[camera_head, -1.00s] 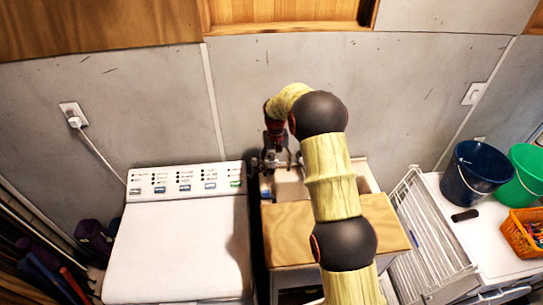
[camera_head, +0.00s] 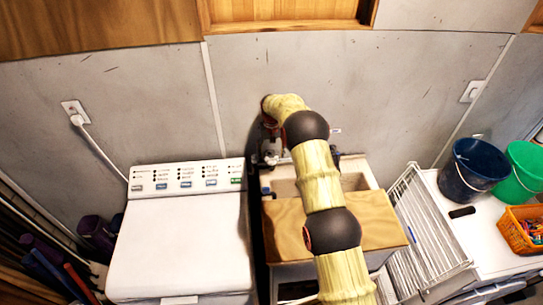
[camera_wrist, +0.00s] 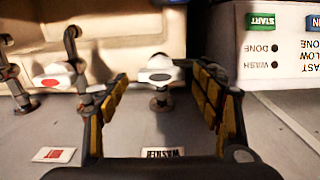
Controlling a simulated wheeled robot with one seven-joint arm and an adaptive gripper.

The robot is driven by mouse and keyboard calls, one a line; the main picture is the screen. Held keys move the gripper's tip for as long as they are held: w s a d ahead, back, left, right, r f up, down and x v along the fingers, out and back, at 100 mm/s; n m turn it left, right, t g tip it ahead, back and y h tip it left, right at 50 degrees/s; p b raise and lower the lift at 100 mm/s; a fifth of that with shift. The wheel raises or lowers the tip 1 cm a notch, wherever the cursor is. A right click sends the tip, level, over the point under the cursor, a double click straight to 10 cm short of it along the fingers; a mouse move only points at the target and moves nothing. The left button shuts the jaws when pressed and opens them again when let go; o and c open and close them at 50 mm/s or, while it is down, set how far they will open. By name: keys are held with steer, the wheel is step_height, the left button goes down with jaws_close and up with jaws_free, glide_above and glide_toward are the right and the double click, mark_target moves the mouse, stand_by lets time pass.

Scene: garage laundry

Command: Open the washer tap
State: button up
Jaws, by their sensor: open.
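In the wrist view the washer tap (camera_wrist: 159,73) has a white handle with a grey mark on a metal stem. A "WASHER" label (camera_wrist: 163,153) reads upside down below it. My gripper (camera_wrist: 160,84) is open, with one yellow-padded finger on each side of the tap and visible gaps to the handle. The depth between fingers and handle is hard to judge. In the head view my gripper (camera_head: 271,151) is at the wall, behind the sink's left end, and my arm partly hides that area; the tap is not clear there.
Another tap with a red-marked white handle (camera_wrist: 58,75) sits left in the wrist view, close to the left finger. The washing machine (camera_head: 180,245) stands left of the sink (camera_head: 355,182), which has a wooden board (camera_head: 375,225) across its front. A white rack (camera_head: 425,240) stands right.

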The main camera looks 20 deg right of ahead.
steer(key=shift+f, duration=0.9)
steer(key=c, duration=0.3)
steer(key=c, duration=0.7)
steer(key=shift+c, duration=0.8)
